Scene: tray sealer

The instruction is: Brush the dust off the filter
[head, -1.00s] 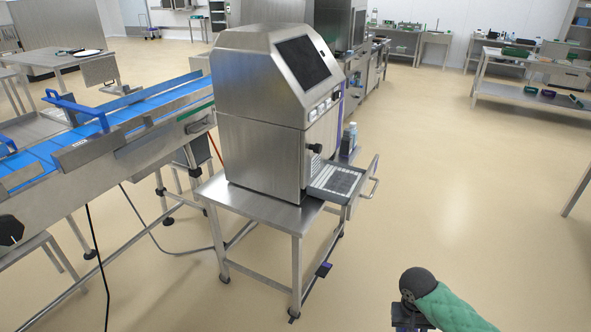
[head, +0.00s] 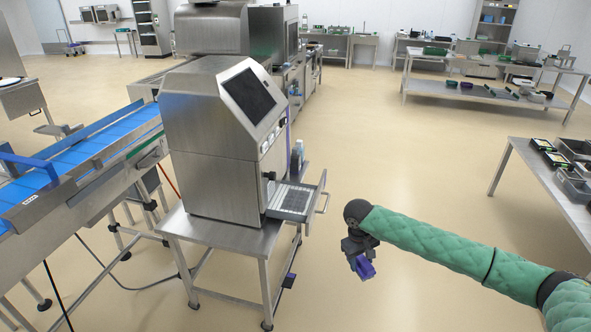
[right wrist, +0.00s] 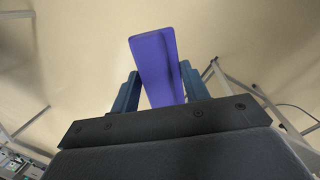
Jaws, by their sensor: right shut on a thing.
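My right gripper (head: 360,262) hangs over open floor to the right of the steel sealer. It is shut on a purple block-like thing, likely the brush (head: 365,268); the right wrist view shows the brush (right wrist: 157,70) between the two blue-grey fingers. Its bristles cannot be made out. The gripper is apart from the drawer, nearer to me. My left gripper is out of view.
The sealer (head: 198,145) stands on a steel table (head: 220,235). Bottles (head: 298,155) stand behind the drawer. A blue-belted conveyor (head: 90,165) runs at the left. A table (head: 540,175) with trays is at the right. The floor between is clear.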

